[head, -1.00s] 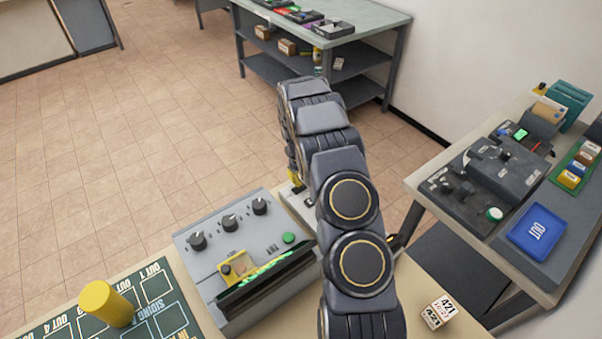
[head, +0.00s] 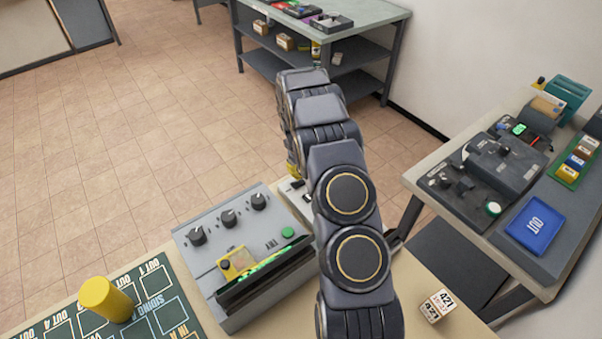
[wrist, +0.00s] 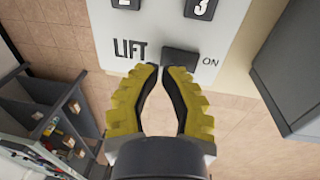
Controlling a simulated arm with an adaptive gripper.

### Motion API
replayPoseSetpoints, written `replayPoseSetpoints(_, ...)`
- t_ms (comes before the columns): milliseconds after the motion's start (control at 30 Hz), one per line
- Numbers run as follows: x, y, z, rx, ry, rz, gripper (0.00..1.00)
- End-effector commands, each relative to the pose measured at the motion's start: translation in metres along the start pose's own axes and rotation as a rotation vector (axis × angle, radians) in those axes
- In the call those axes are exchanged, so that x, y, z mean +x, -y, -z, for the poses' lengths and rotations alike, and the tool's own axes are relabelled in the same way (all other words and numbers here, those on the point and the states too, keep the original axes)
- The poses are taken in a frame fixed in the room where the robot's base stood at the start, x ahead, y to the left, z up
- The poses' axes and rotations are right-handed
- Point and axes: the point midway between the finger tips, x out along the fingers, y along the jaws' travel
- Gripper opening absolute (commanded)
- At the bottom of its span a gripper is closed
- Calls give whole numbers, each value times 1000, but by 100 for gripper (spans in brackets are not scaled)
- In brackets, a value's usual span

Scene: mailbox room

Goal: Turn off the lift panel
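The lift panel (wrist: 231,37) is a pale plate marked LIFT at the top of the wrist view, with dark number buttons. Its black switch (wrist: 181,57) sits between the LIFT lettering and the word ON. I cannot tell which way the switch is set. My gripper (wrist: 162,69) has yellow fingers with dark inner pads. The fingertips come nearly together just below the switch's lower edge, with nothing held between them. I cannot tell whether they touch it. In the head view the panel (head: 291,188) is mostly hidden behind my arm.
A grey console (head: 215,262) with knobs and a green button stands left of my arm. A yellow cylinder (head: 106,299) stands on a green board (head: 57,325). A numbered cube (head: 437,306) lies at right. A side table (head: 415,184) holds a dark device and blue tray (head: 535,226).

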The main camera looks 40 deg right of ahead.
Motion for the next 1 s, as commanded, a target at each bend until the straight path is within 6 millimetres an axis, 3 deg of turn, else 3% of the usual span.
replayPoseSetpoints(467, -10, -2, 1, 0, -3, -2, 0)
replayPoseSetpoints(1000, -116, -28, 0, -1, -3, -2, 0)
